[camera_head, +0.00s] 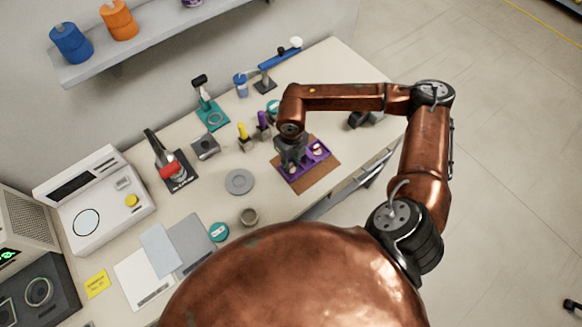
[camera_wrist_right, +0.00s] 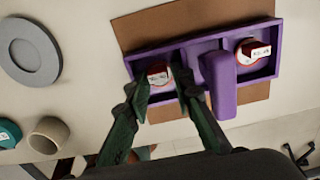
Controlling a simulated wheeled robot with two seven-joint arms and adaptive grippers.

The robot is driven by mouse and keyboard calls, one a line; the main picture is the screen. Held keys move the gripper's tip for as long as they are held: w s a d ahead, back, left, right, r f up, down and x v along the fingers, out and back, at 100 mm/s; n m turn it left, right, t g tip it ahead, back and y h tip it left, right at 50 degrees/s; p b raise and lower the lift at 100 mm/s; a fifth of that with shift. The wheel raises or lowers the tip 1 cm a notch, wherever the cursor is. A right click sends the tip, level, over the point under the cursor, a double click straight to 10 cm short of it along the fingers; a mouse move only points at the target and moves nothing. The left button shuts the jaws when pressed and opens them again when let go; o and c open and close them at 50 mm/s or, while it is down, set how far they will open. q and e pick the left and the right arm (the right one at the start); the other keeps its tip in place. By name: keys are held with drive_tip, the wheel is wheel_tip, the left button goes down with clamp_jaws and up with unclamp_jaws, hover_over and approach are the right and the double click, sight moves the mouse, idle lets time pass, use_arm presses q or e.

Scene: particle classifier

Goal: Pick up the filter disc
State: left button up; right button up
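A purple tray (camera_wrist_right: 205,52) has compartments and a raised purple block (camera_wrist_right: 221,84) in its middle. A small round white piece with a red part and a label (camera_wrist_right: 159,74) lies in its left compartment in the right wrist view. A similar labelled piece (camera_wrist_right: 252,50) lies in the right compartment. No piece is clearly marked as the filter disc. My right gripper (camera_wrist_right: 165,92) is open, its two green fingers apart on either side of the left piece; contact cannot be told. In the head view the right gripper (camera_head: 291,158) is over the tray (camera_head: 316,154) and partly hides it.
The tray lies on a brown mat (camera_head: 325,172) near the table's front edge. A grey round plate (camera_head: 239,181) and a small cup (camera_head: 249,216) stand to its left. Yellow (camera_head: 243,132) and purple (camera_head: 263,121) tools stand close behind the gripper.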

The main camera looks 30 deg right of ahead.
drive_tip(key=shift+a, duration=0.1)
clamp_jaws()
drive_tip(key=shift+r, duration=0.1)
